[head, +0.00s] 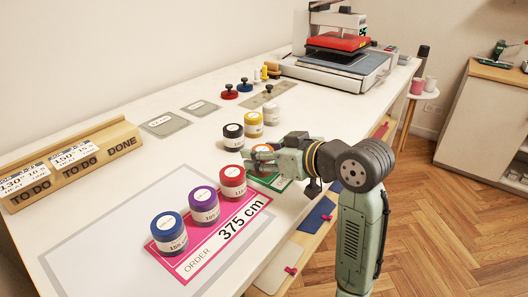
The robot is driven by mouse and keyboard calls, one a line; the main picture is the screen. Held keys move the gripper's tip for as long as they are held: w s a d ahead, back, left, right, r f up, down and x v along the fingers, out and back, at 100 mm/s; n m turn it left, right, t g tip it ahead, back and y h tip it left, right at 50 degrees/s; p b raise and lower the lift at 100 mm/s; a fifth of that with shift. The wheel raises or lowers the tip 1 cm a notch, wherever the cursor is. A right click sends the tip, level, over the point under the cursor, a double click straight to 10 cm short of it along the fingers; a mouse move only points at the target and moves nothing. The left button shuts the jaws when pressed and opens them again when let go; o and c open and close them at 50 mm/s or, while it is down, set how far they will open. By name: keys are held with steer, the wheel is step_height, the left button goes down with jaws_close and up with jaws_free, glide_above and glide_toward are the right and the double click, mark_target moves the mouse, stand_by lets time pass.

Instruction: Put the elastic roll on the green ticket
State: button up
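A green ticket (276,183) lies on the white table, partly hidden under my gripper. My gripper (258,160) is low over the ticket's far part, pointing left, just behind the red-topped roll. A pink ticket (186,269) reading "ORDER 375 cm" carries three labelled rolls: blue (169,233), purple (204,206) and red (232,182). Which one is the elastic roll is unclear.
A wooden holder (75,170) with cards marked TO DO and DONE stands at the left.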

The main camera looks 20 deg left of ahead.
steer(key=shift+o, duration=0.8)
steer(key=shift+r, duration=0.1)
steer(key=shift+d+r, duration=0.1)
steer(key=shift+r, duration=0.05)
steer(key=v, duration=1.1)
steer(key=shift+s+d+b, duration=0.25)
steer(key=shift+d+b, duration=0.1)
steer(key=shift+b, duration=0.1)
